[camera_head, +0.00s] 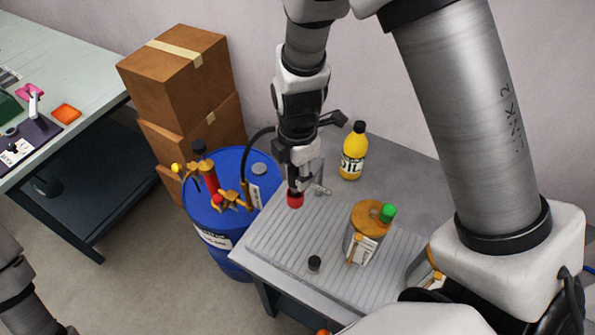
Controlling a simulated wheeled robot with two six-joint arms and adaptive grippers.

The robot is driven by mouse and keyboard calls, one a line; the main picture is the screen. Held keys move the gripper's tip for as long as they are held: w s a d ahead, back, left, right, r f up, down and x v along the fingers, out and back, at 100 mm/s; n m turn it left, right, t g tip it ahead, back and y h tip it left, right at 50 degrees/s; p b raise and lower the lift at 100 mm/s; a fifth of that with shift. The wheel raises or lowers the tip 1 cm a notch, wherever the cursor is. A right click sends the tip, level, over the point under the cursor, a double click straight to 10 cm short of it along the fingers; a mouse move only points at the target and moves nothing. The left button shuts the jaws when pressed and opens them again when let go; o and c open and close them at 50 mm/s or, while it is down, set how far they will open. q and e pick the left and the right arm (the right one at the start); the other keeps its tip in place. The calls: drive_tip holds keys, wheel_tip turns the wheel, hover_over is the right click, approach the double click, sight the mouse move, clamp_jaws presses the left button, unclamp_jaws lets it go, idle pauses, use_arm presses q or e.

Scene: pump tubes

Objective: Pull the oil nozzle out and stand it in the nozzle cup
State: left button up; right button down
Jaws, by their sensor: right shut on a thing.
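My right gripper (299,178) points down over the left part of the grey ribbed table top. It is shut on the oil nozzle, which is mostly hidden by the fingers. A black hose (250,151) arches from the blue drum's pump up behind this gripper. A small red round part (295,200) shows just under the fingertips; I cannot tell whether it touches the table. A small metal piece (321,190) shows right of the fingers. A small black cup-like piece (314,263) stands near the table's front edge. My left gripper is out of view; only left arm links show.
The blue drum (222,239) with a red and brass pump (211,183) stands left of the ribbed table (290,260). A yellow oil bottle (353,157) stands behind. A can with a green cap (364,240) stands right. Stacked boxes (175,70) and a workbench (75,52) are left.

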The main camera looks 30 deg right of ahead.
drive_tip(key=shift+f+b, duration=1.25)
drive_tip(key=shift+f, duration=0.2)
drive_tip(key=c, duration=0.7)
unclamp_jaws()
drive_tip(key=shift+r, duration=0.1)
drive_tip(key=shift+c, duration=0.2)
wheel_tip(320, 180, up, 12)
